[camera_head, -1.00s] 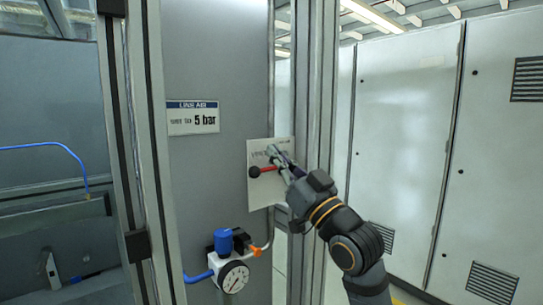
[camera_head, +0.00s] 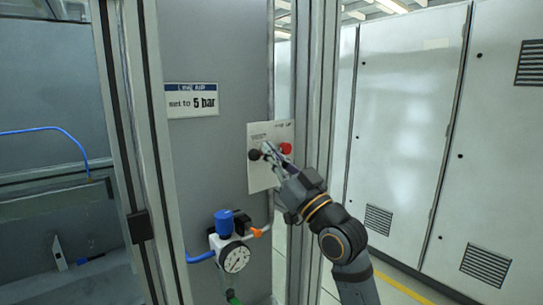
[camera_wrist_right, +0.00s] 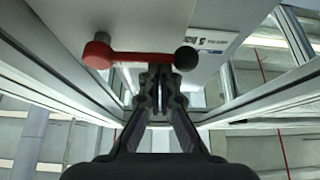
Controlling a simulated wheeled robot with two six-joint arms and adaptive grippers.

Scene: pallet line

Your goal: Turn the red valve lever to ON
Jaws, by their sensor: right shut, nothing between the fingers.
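The red valve lever (camera_head: 286,148) is on a pale plate (camera_head: 259,180) fixed to a grey panel. It lies about level, its round black knob (camera_head: 254,154) at the left and its red hub at the right. My right gripper (camera_head: 267,148) is shut and empty in front of the plate, its tips between knob and hub, hiding the middle of the lever. In the right wrist view the red lever (camera_wrist_right: 130,56) crosses just beyond the shut fingertips (camera_wrist_right: 160,76), with the black knob (camera_wrist_right: 186,58) at the right. I cannot tell whether they touch. My left gripper is out of view.
A pressure gauge (camera_head: 235,257) and blue-capped regulator (camera_head: 224,223) are below the plate. A "5 bar" sign (camera_head: 192,101) is at upper left. A metal post (camera_head: 308,90) stands close to the plate's right, beside my arm. Tall cabinets (camera_head: 410,130) fill the right.

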